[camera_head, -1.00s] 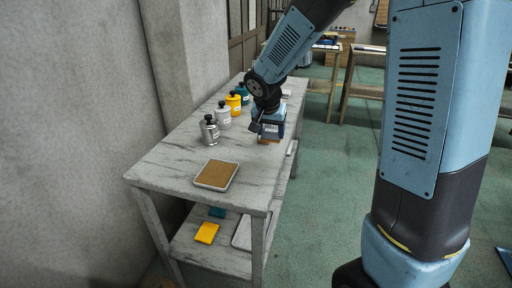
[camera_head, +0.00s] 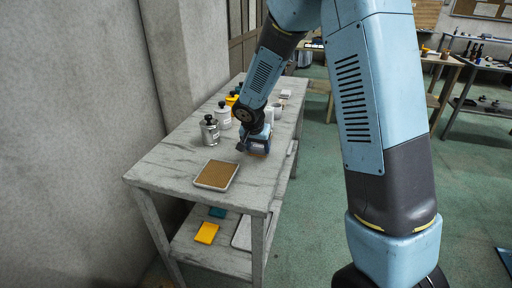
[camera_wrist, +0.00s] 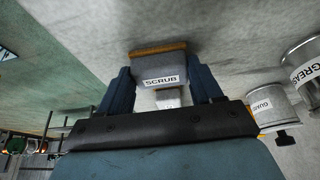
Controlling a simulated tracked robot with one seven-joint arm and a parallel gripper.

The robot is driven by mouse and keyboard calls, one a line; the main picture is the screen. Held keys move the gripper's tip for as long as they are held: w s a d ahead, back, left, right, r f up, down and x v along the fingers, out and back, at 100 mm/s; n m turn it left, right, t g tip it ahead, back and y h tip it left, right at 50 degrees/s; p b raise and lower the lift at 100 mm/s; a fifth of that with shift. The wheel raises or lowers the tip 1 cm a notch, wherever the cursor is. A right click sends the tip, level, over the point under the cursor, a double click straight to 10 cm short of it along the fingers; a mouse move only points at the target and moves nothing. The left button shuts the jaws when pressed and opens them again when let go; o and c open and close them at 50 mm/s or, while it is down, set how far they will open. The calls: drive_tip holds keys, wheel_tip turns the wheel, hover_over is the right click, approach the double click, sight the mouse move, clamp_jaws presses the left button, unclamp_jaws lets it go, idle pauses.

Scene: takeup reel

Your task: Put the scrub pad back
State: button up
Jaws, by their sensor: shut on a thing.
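The scrub pad (camera_wrist: 160,66) is a grey block with a brown face and a white "SCRUB" label. In the wrist view it sits between the two blue fingers of my gripper (camera_wrist: 158,88), which are shut on it. In the head view my gripper (camera_head: 254,146) is over the grey bench top, behind and right of a white-rimmed tray (camera_head: 199,184) with a brown inside. The pad is mostly hidden by the gripper there. I cannot tell how high it is above the bench.
Small white items are farther back. The lower shelf holds a yellow pad (camera_head: 206,233) and a teal one (camera_head: 217,212). The bench front is clear around the tray.

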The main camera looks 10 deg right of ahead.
drive_tip(key=o, duration=1.3)
drive_tip(key=shift+f, duration=0.15)
drive_tip(key=v, duration=1.2)
drive_tip(key=s+d+r+n, duration=0.2)
drive_tip(key=s+d+r, duration=0.9)
drive_tip(key=s+d+r+n, duration=0.1)
drive_tip(key=s, duration=0.4)
drive_tip(key=s+d+r+t+y, duration=0.1)
drive_tip(key=s+d, duration=0.1)
drive_tip(key=s, duration=0.4)
drive_tip(key=s+d+r+n, duration=0.1)
drive_tip(key=s+d, duration=0.1)
drive_tip(key=s, duration=0.4)
drive_tip(key=shift+d+r+n+y, duration=0.2)
drive_tip(key=shift+r+n+y, duration=0.1)
drive_tip(key=shift+y, duration=0.1)
